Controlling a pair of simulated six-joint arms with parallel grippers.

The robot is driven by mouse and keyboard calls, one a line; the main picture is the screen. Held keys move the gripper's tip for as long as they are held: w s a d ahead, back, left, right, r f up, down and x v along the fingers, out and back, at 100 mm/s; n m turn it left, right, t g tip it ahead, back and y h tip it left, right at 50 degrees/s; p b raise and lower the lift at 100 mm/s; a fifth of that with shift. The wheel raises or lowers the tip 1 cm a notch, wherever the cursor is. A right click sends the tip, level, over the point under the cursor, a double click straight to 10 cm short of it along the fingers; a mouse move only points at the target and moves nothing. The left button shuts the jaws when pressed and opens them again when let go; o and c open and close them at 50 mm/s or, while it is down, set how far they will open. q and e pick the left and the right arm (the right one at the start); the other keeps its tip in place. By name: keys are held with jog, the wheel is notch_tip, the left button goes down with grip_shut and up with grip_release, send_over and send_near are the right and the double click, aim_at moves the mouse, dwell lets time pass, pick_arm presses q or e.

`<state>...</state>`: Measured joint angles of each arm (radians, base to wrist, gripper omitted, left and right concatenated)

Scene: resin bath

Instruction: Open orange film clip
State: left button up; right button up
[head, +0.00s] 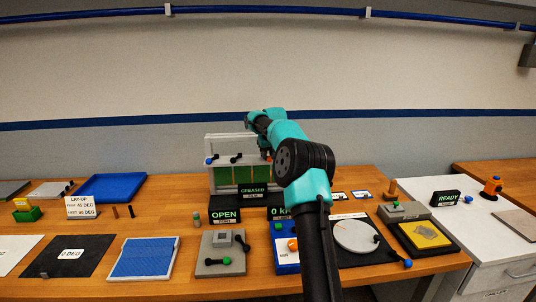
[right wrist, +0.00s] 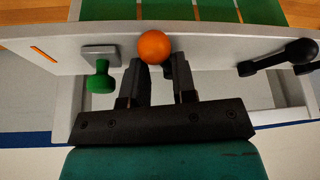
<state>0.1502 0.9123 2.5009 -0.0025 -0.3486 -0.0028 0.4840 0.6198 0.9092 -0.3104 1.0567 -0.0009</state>
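A pale upright frame (head: 228,141) with green film panels (head: 222,176) stands at the back middle of the bench. The orange ball of the film clip (right wrist: 153,46) sits on its top bar in the right wrist view. My right gripper (head: 267,151) reaches to the right part of this frame. In the right wrist view my right gripper (right wrist: 162,66) has its two fingers apart, with a gap between them. The orange ball is right at the fingertips, a little left of the gap's middle; whether they touch is unclear. My left gripper is not in view.
In the right wrist view a green knob (right wrist: 100,81) is left of the fingers and a black lever (right wrist: 282,57) right. Signs "OPEN" (head: 225,215) and "CREASED" (head: 252,190) stand before the frame.

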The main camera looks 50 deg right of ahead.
aim_at(261, 159)
grip_shut()
jog(key=shift+a, duration=0.15)
jog(key=shift+w+a+f+m+g+h, duration=0.1)
jog(key=shift+a+m+g+h, duration=0.1)
jog(key=shift+m, duration=0.45)
jog(key=shift+w+a+m+g+h, duration=0.1)
jog(key=shift+a+m+h, duration=0.1)
jog(key=shift+m, duration=0.45)
jog(key=m, duration=0.2)
jog(key=m+g+h, duration=0.1)
jog(key=shift+w+a, duration=0.3)
jog(key=shift+a, duration=0.1)
jog(key=shift+c, duration=1.7)
grip_release()
jog(key=m, duration=0.2)
jog(key=w+m+g, duration=0.1)
jog(key=m, duration=0.1)
jog(key=a+m+g, duration=0.1)
jog(key=m, duration=0.1)
jog(key=shift+w+f+m+h, duration=0.1)
jog(key=shift+w+m+h, duration=0.1)
jog(key=shift+m+h, duration=0.1)
jog(key=o, duration=0.8)
jog(key=shift+w, duration=0.2)
jog(key=shift+c, duration=0.2)
jog(key=shift+r, duration=0.25)
